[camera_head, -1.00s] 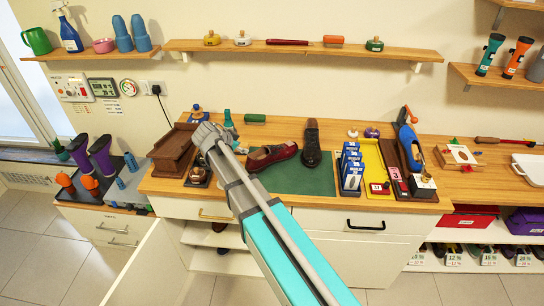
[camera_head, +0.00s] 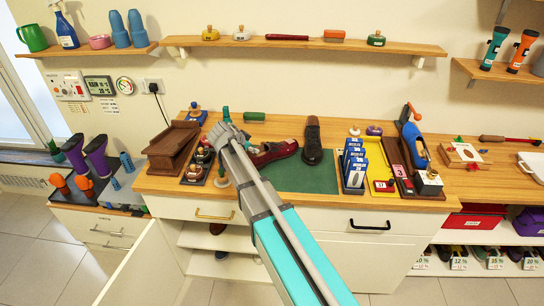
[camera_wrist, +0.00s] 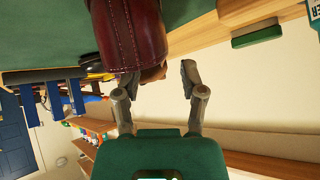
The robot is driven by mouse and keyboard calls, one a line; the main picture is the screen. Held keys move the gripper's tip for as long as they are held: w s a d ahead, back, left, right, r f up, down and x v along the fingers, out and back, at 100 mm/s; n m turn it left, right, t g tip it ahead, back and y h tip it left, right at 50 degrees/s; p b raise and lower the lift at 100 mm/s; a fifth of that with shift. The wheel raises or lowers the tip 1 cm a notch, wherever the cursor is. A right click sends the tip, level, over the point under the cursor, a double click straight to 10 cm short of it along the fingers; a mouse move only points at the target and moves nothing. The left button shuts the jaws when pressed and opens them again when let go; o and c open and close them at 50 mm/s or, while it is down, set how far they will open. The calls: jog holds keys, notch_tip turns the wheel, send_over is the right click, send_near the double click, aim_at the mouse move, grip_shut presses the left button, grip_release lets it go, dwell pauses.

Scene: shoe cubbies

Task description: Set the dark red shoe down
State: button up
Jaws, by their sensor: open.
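The dark red shoe (camera_head: 276,152) lies on the green mat (camera_head: 310,178) on the wooden counter, beside a dark brown shoe (camera_head: 313,142). My gripper (camera_head: 226,132) is just left of the dark red shoe in the head view, and my arm hides part of the mat's left side. In the wrist view the dark red shoe (camera_wrist: 128,35) shows at the top, close to the left fingertip. My gripper (camera_wrist: 160,74) has its two fingers apart there, with a clear gap between them. Whether a finger touches the shoe cannot be told.
Blue boxes (camera_head: 354,164) stand right of the mat. A brown wooden stand (camera_head: 172,147) and a tray with small tins (camera_head: 198,168) are left of my gripper. A green block (camera_head: 254,117) lies behind, by the wall. The front of the mat is bare.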

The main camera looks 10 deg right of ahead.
aim_at(258, 148)
jog(key=shift+f, duration=0.1)
dwell(0.3)
jog(key=shift+b+x, duration=1.65)
jog(key=shift+x, duration=0.9)
jog(key=shift+w+d+r, duration=0.1)
jog(key=shift+w+r, duration=0.05)
jog(key=shift+r, duration=0.05)
grip_shut()
